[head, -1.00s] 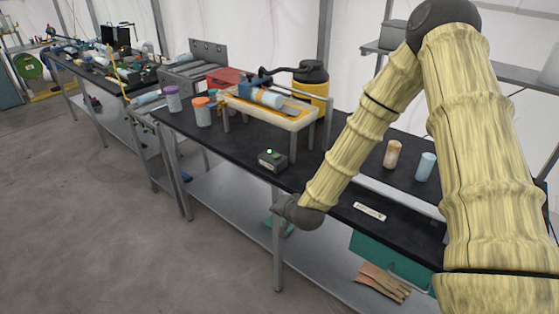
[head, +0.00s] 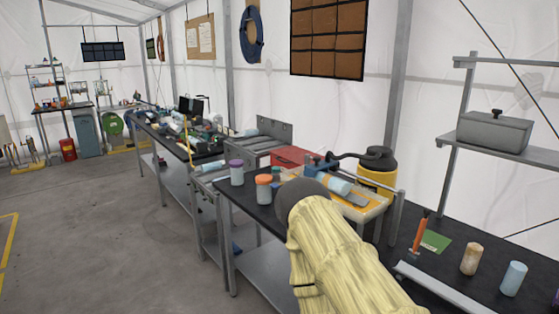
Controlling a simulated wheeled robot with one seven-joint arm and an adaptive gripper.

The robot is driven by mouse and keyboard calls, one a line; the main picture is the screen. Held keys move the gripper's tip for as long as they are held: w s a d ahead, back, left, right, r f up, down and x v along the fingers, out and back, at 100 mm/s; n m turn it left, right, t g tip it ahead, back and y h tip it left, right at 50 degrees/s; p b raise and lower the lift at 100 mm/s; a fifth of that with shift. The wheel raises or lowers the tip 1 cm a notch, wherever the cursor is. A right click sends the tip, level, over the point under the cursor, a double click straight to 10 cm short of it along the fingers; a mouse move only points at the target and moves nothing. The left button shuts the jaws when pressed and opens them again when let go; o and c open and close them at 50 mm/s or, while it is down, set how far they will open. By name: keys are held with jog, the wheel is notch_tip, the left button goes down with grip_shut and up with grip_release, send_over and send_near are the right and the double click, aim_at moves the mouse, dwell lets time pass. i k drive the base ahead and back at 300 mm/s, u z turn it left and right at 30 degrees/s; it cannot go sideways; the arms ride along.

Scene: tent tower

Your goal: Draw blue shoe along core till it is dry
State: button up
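A pale blue cylinder (head: 335,184), which looks like the core, lies on a light tray with an orange-yellow top (head: 362,206) on the dark bench. A dark blue piece (head: 318,167), perhaps the blue shoe, sits at the cylinder's left end; I cannot tell whether they touch. Whether the cylinder is wet or dry does not show. My sleeved arm rises in front of the bench, its dark joint covering the tray's near left part. My gripper is not visible.
On the bench, a purple-lidded jar (head: 237,173) and an orange-lidded jar (head: 264,188) stand left of the tray. A yellow canister (head: 376,175) stands behind it. A tan cylinder (head: 471,259) and a blue one (head: 514,279) stand at right. Open floor (head: 90,235) lies left.

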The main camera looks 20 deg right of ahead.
aim_at(310, 170)
jog(key=u, duration=0.3)
jog(key=i, duration=0.9)
jog(key=z, duration=0.4)
